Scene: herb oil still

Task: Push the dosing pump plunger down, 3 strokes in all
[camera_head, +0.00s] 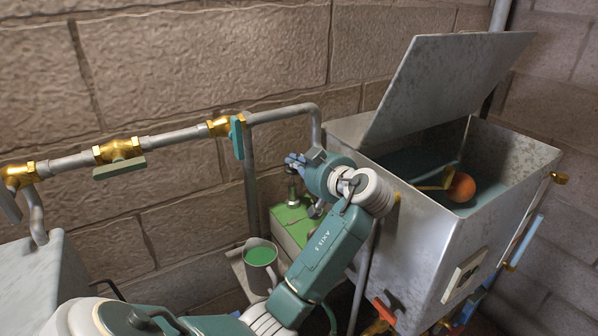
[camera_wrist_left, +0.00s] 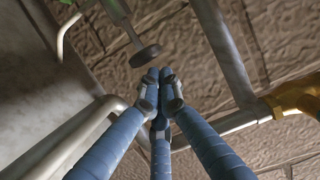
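The dosing pump (camera_head: 292,228) is a green-topped box low against the wall in the head view. Its plunger (camera_head: 292,188) stands up from the top as a thin metal rod, its upper end partly hidden by my gripper. In the left wrist view the plunger's dark round knob (camera_wrist_left: 145,56) shows at the end of its rod, just beyond the fingertips. My left gripper (camera_head: 294,160) is at the plunger's upper end. Its blue fingers (camera_wrist_left: 158,84) are drawn together at the tips with nothing seen between them. I cannot tell whether they touch the knob. My right gripper is not in view.
A jug of green liquid (camera_head: 260,257) stands left of the pump. A pipe with brass valves (camera_head: 119,150) runs along the wall, its downward leg close to my left gripper. A metal tank (camera_head: 410,250) with a raised lid (camera_head: 450,80) and an orange ball float (camera_head: 461,187) stands right.

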